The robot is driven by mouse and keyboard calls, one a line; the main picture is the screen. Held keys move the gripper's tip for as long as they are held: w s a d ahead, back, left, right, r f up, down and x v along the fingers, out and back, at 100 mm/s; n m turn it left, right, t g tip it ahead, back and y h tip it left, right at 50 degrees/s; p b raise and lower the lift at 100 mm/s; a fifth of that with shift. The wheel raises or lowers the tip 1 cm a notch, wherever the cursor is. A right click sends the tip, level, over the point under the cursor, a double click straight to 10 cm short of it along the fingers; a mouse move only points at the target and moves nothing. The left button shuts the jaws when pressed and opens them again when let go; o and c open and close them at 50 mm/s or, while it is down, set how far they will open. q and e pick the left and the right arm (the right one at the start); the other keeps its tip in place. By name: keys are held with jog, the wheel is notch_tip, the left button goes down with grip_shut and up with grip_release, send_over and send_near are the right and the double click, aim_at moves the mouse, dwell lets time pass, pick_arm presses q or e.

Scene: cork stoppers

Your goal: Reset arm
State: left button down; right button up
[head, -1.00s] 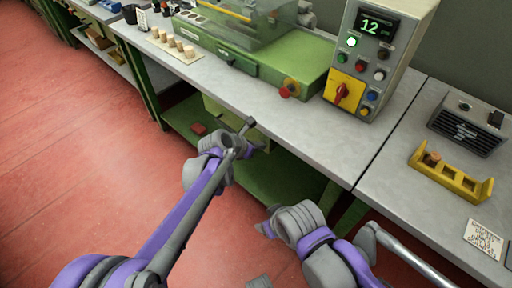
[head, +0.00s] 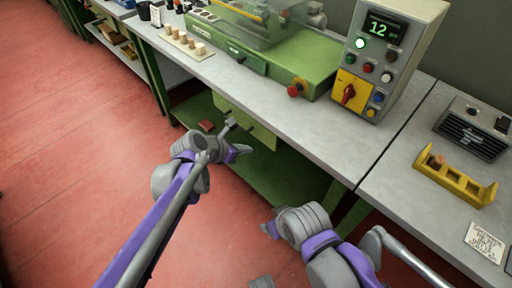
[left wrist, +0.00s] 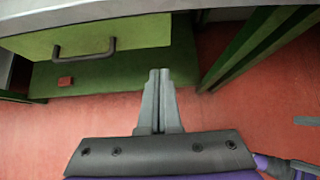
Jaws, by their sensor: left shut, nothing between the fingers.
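My left gripper (head: 241,150) is in front of the green bench, below its top, near the pale green drawer (head: 252,128). In the left wrist view its two fingers (left wrist: 160,74) are together with nothing between them. The drawer's dark handle (left wrist: 84,48) is up and left of the fingertips there, apart from them. My right gripper (head: 269,229) is low in front of the bench, partly hidden by its own wrist; its fingers are too small to judge. Several cork stoppers (head: 188,43) stand on a board on the bench, and one cork (head: 437,160) is in a yellow holder (head: 457,186).
The grey bench top (head: 290,118) carries a green machine (head: 275,62) and a control box (head: 385,60) reading 12. A small red block (head: 206,125) lies on the green lower shelf. A green leg stands right of the left gripper. The red floor (head: 70,150) is open at left.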

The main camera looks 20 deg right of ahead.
pick_arm(q)
jog(key=s+a+r+m+t+y+p, duration=0.1)
jog(key=s+a+r+m+y+p, duration=0.25)
jog(key=a, duration=0.65)
jog(key=s+a+r+m+p, duration=0.2)
jog(key=s+a+r+m, duration=0.3)
jog(key=a, duration=0.5)
jog(key=s+a+m+y+p, duration=0.2)
jog(key=s+a+m+p, duration=0.1)
jog(key=s+a+m, duration=0.3)
jog(key=s+a+m+t+y+p, duration=0.1)
jog(key=s+a+m+y+p, duration=0.2)
jog(key=s+a+m, duration=0.3)
jog(key=a+m, duration=0.1)
jog(key=a, duration=0.4)
jog(key=shift+s+r, duration=0.15)
jog(key=shift+r, duration=0.05)
jog(key=shift+m, duration=0.25)
